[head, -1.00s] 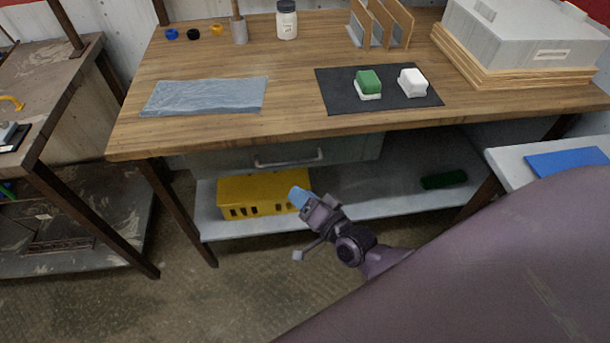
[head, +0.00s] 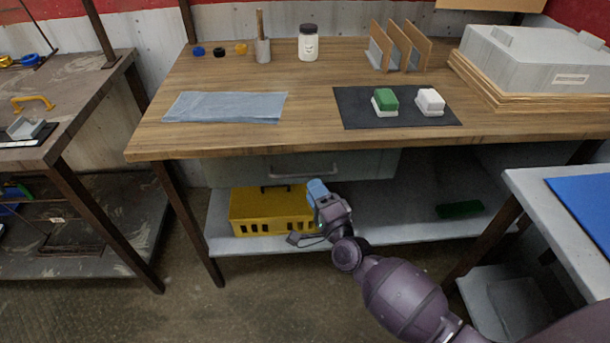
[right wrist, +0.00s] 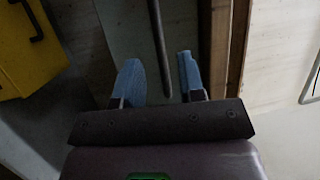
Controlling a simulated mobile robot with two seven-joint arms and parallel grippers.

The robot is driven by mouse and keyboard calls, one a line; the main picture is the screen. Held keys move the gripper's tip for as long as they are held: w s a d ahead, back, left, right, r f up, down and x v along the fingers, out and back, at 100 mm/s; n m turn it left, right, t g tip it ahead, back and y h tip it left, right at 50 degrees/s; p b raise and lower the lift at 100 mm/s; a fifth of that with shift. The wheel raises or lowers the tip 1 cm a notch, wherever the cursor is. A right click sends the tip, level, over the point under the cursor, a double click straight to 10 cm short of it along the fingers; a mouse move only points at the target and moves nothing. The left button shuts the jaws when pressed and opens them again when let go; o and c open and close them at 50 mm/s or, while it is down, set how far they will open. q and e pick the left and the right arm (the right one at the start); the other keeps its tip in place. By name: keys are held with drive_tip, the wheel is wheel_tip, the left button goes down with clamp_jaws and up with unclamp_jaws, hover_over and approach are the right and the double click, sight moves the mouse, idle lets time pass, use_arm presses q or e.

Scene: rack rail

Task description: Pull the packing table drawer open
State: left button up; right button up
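The packing table (head: 240,139) has a grey-green drawer (head: 235,171) under its wooden top. The drawer looks closed, its front beneath the table edge. Its metal bar handle (head: 303,172) runs along the front. My right gripper (head: 317,188) is just below and in front of the handle in the head view, with blue fingertips. In the right wrist view, the fingers of my right gripper (right wrist: 164,82) are spread apart. The handle (right wrist: 160,45) appears between them, touching neither finger visibly. Its depth relative to the fingertips is hard to tell. My left gripper is not in view.
A yellow crate (head: 262,212) stands on the lower shelf (head: 385,228), close to my right gripper. A dark green object (head: 460,209) lies on that shelf. A side table (head: 530,190) with a blue mat stands at right. The floor in front is open.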

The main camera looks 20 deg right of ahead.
sight(305, 174)
drive_tip(key=shift+x, duration=2.85)
drive_tip(key=shift+c, duration=0.4)
clamp_jaws()
